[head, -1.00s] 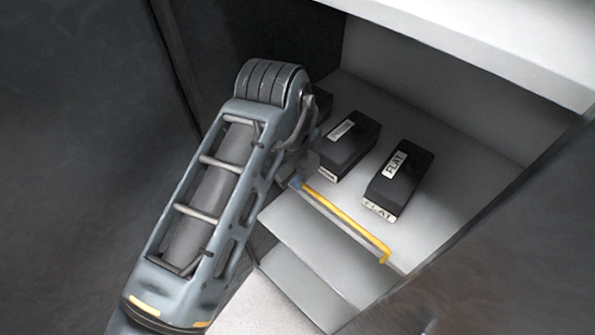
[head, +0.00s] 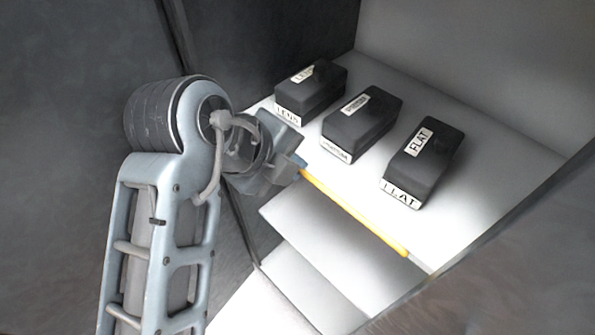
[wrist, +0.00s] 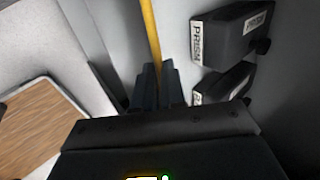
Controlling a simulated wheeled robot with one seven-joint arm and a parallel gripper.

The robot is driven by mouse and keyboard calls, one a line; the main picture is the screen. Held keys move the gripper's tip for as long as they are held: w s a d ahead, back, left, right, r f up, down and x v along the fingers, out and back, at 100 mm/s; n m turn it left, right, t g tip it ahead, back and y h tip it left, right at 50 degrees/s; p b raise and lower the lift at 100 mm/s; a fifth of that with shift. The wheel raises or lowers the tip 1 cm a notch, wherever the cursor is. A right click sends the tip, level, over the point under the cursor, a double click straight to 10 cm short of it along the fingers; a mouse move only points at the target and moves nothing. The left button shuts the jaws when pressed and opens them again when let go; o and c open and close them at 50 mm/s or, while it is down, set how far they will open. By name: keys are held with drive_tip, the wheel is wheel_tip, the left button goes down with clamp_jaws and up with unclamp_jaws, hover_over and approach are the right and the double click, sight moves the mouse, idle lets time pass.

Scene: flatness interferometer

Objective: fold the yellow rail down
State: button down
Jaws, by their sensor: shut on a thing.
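The yellow rail (head: 355,214) runs along the front edge of the shelf in the head view, slanting down to the right. My gripper (head: 297,166) is at its upper left end. In the wrist view my gripper's two dark fingers (wrist: 157,80) close around the yellow rail (wrist: 151,35), which runs up and away from them. The rail's held part is hidden between the fingers. In the head view the rail's right end lies by the shelf's front right corner.
Three black labelled boxes stand on the shelf behind the rail: a left one (head: 312,88), a middle one (head: 362,124) and one marked FLAT (head: 425,160). A dark wall (head: 270,45) stands behind my arm at left. Pale stepped panels (head: 325,240) lie below the rail.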

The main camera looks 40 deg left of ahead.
drive_tip(key=s+f+t+b, duration=0.2)
drive_tip(key=t+b, duration=0.4)
drive_tip(key=b, duration=1.2)
drive_tip(key=s+f+t+h+b, duration=0.1)
drive_tip(key=f+t+b, duration=0.4)
drive_tip(key=b, duration=1.3)
drive_tip(key=shift+s+f+t, duration=0.3)
drive_tip(key=shift+s+t, duration=0.2)
drive_tip(key=shift+t, duration=0.3)
drive_tip(key=shift+a+t+b, duration=0.1)
drive_tip(key=shift+t+b, duration=0.2)
drive_tip(key=shift+b, duration=0.5)
drive_tip(key=c, duration=1.2)
unclamp_jaws()
drive_tip(key=p+v, duration=0.1)
drive_tip(key=v, duration=0.6)
drive_tip(key=shift+s, duration=0.4)
